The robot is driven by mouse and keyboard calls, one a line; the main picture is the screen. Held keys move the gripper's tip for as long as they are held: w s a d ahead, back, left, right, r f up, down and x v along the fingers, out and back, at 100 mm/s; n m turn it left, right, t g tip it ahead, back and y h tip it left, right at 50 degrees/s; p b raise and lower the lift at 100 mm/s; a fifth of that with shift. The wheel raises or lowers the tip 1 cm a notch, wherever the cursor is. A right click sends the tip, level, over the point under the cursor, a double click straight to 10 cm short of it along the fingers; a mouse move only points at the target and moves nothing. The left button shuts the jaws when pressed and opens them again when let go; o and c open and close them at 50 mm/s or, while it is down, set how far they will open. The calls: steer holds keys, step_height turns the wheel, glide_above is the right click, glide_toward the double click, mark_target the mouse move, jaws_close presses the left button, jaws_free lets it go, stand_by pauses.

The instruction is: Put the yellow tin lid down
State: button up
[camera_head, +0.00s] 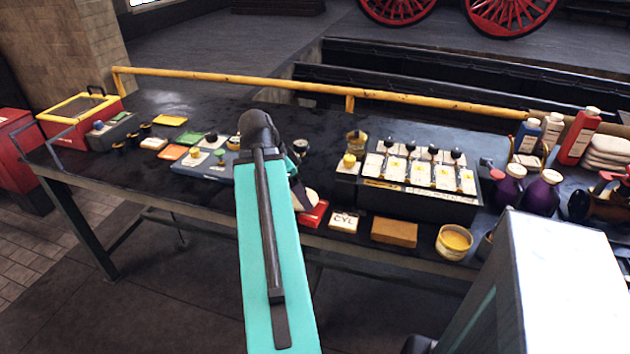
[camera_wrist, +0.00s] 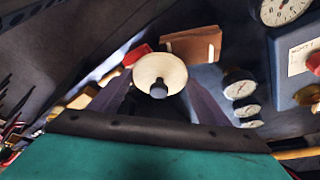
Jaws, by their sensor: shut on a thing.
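A pale cream-yellow round lid (camera_wrist: 158,68) with a dark knob sits between the dark fingers of my gripper (camera_wrist: 160,85) in the wrist view. My gripper is shut on it. In the head view, my turquoise arm hides most of the gripper (camera_head: 298,185); a pale edge of the lid (camera_head: 312,198) shows just right of the arm, near the bench's front edge. An open round tin with yellow contents (camera_head: 454,242) stands at the bench's front right. I cannot tell the lid's exact height above the bench.
A red box (camera_head: 314,214), a white box marked CYL (camera_head: 344,221) and a brown block (camera_head: 394,232) line the front edge. A dark case with labelled cards (camera_head: 420,195) stands behind. Purple bottles (camera_head: 543,190) crowd the right. Bare bench top (camera_head: 200,115) shows at the back left.

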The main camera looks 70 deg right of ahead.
steer(key=shift+w, duration=0.1)
steer(key=shift+d+r+p, duration=0.1)
steer(key=shift+p, duration=0.2)
steer(key=shift+d+r+p, duration=0.1)
steer(key=shift+d+p, duration=0.2)
steer(key=shift+p, duration=0.3)
steer(key=d+p, duration=0.1)
steer(key=p, duration=0.3)
steer(key=shift+d, duration=0.4)
steer(key=d+p, duration=0.1)
steer(key=d, duration=0.3)
steer(key=d+f+p, duration=0.1)
steer(key=d, duration=0.4)
steer(key=w+d+p, duration=0.1)
steer(key=d, duration=0.3)
steer(key=shift+d+f+p, duration=0.2)
steer(key=shift+f+p, duration=0.2)
steer(key=shift+f, duration=0.15)
steer(key=shift+f+p, duration=0.85)
steer(key=shift+f, duration=0.8)
steer(key=shift+f, duration=0.15)
